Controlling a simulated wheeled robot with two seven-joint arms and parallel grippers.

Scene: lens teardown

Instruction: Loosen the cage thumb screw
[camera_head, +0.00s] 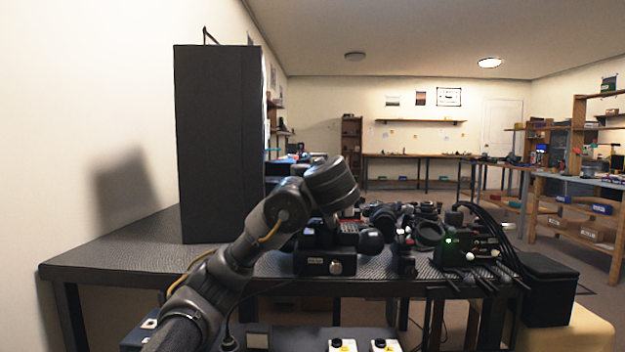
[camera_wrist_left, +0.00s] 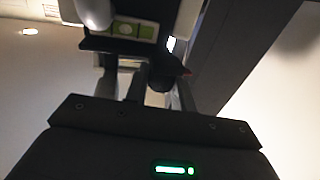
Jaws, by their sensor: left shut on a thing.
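My left arm comes in from the left in the head view and bends over a black device (camera_head: 312,264) with a round knob on its front. The arm's wrist hides the fingers there. In the left wrist view my left gripper (camera_wrist_left: 160,90) is shut on a small dark round part, likely the cage thumb screw (camera_wrist_left: 158,78), between its two fingers. The underside of a dark assembly with a green-and-white strip (camera_wrist_left: 128,30) lies just beyond the fingers. I cannot tell whether the screw is turned. My right gripper is not in view.
A tall black cabinet (camera_head: 218,145) stands on the dark bench (camera_head: 120,246) to the left. Right of the device are several black lens parts and a box with a green light (camera_head: 450,242) and cables. The bench's left part is clear.

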